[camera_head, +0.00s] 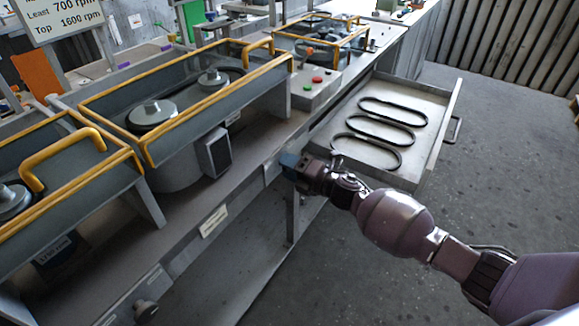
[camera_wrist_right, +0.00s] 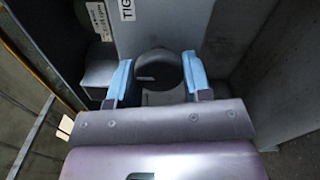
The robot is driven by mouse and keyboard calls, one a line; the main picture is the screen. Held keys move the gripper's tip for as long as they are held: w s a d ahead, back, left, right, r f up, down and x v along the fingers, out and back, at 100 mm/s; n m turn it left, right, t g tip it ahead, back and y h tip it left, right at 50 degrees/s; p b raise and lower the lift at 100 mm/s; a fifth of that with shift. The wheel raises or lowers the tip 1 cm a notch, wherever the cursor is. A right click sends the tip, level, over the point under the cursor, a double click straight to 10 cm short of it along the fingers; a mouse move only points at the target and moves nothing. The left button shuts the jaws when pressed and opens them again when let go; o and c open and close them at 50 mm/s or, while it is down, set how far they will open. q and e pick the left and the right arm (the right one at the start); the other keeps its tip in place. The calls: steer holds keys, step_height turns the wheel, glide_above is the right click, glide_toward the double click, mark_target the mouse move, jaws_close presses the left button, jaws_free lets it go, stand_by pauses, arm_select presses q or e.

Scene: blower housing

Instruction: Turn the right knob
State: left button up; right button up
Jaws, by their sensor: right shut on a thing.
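The right knob (camera_wrist_right: 159,70) is a dark round knob on the grey front panel, seen in the right wrist view. My right gripper (camera_wrist_right: 158,80) has its two blue fingers on either side of the knob and is shut on it. In the head view my right gripper (camera_head: 290,163) is at the bench front edge and hides this knob. Another knob (camera_head: 146,310) sits on the bench front at the lower left. My left gripper is not in view.
An open drawer (camera_head: 425,165) with three black belts (camera_head: 387,111) lies just right of my gripper. Yellow-framed pulley housings (camera_head: 180,95) stand on the bench. A box with red and green buttons (camera_head: 316,90) is behind the gripper. Floor at right is clear.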

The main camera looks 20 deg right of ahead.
steer(key=o, duration=0.9)
steer(key=p+v, duration=0.1)
steer(key=v, duration=1)
steer(key=shift+w, duration=0.1)
